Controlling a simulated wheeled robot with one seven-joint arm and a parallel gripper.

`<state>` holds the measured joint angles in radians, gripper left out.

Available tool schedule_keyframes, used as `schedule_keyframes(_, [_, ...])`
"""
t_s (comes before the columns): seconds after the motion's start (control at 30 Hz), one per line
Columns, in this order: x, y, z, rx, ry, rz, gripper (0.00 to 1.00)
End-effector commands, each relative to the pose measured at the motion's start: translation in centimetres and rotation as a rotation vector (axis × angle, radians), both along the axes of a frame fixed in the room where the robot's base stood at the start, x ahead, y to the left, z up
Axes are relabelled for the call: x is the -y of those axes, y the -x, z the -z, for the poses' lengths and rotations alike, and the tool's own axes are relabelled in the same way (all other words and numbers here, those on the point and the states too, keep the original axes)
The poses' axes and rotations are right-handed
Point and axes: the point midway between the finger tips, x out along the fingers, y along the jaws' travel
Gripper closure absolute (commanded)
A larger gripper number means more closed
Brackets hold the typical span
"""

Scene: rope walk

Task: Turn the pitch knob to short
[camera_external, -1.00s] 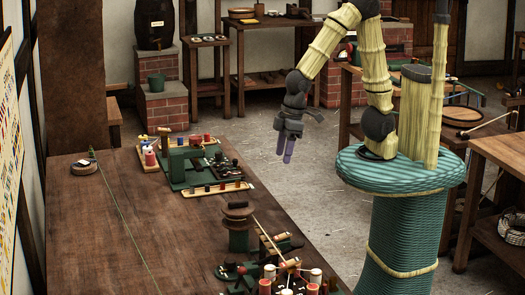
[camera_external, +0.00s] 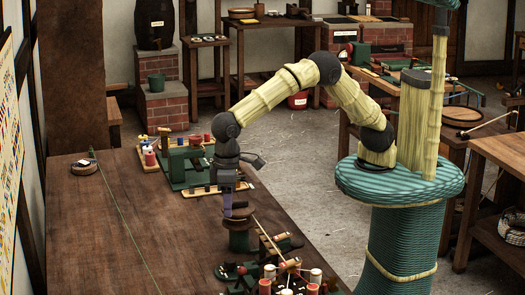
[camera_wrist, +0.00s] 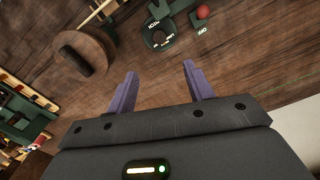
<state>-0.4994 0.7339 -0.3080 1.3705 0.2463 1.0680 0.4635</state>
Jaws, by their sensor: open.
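In the wrist view a dark green plate (camera_wrist: 178,12) carries a round dark knob (camera_wrist: 158,38) with white lettering beside it, partly readable as pitch. A red ball (camera_wrist: 203,12) sits near it, with a label that seems to read off. In the external view the knob (camera_external: 228,269) is small on the green machine at the table's near edge. My gripper (camera_wrist: 159,69) is open and empty, its purple fingers pointing toward the plate. In the external view my gripper (camera_external: 227,212) hangs beside the brown round top, farther back than the knob. The knob's setting is too small to tell.
A brown round top with a dark bar (camera_wrist: 78,55) stands on a green post, close to my fingers. Behind is a green machine (camera_external: 180,165) with spools. Several posts and spools (camera_external: 290,272) crowd the near right. The table's left part (camera_external: 90,230) is mostly clear.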

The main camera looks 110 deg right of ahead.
Motion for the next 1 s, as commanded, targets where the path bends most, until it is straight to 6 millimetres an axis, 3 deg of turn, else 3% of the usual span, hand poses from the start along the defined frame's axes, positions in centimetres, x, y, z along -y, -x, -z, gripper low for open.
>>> schedule_keyframes(0.27, [0.0, 0.0, 0.0, 0.000, -0.001, 0.000, 0.48])
schedule_keyframes(0.47, [0.0, 0.0, 1.3, -0.002, 0.000, 0.000, 0.48])
schedule_keyframes(1.0, [0.0, 0.1, 10.4, -0.002, 0.000, 0.000, 0.48])
